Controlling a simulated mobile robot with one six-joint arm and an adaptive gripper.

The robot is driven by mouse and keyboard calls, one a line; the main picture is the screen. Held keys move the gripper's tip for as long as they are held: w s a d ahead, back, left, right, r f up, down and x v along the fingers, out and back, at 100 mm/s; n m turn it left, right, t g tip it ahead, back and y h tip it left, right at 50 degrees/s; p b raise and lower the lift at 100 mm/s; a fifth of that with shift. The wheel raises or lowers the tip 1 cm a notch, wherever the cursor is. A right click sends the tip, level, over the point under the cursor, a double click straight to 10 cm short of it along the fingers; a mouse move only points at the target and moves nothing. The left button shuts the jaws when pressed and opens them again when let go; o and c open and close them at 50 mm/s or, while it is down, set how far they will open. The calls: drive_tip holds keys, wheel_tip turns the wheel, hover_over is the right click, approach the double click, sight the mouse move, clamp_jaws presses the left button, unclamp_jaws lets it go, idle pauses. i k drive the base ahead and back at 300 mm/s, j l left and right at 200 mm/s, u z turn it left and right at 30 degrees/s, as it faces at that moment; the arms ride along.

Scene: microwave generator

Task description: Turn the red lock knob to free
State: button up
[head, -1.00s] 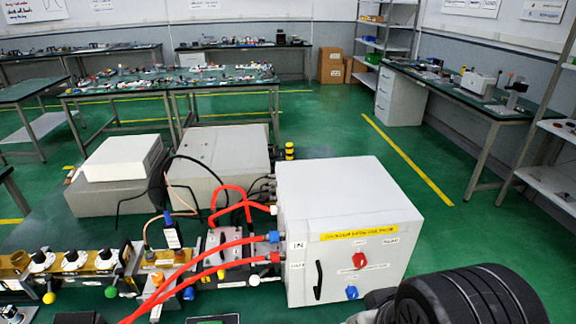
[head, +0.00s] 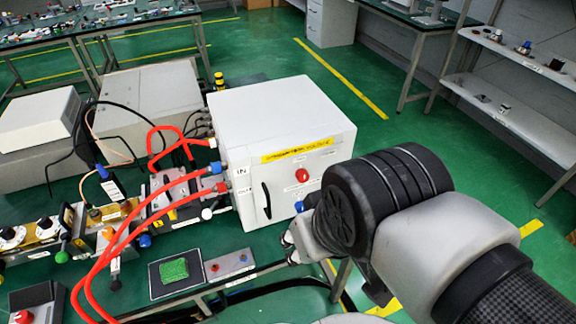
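The red lock knob (head: 302,175) is on the front face of a white cabinet (head: 285,112), below a yellow label strip. Its exact turn angle is too small to tell. A blue knob (head: 299,206) sits below it, close to the outline of my arm. My gripper (head: 290,246) is in front of the cabinet's lower right part, below and slightly left of the red knob in the picture. It is apart from the red knob. Its fingers are small and seen from behind, so their opening cannot be made out.
Red hoses (head: 150,212) run from the cabinet's left side to the lower left. A black door handle (head: 266,200) is on the cabinet front. A green block on a dark pad (head: 160,288) and a small panel with knobs (head: 229,266) lie in front. Green floor is open at right.

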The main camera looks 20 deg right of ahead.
sight(301, 175)
drive_tip(key=k+l, duration=0.25)
drive_tip(key=k, duration=0.15)
drive_tip(key=k+l, duration=0.3)
drive_tip(key=k, duration=0.1)
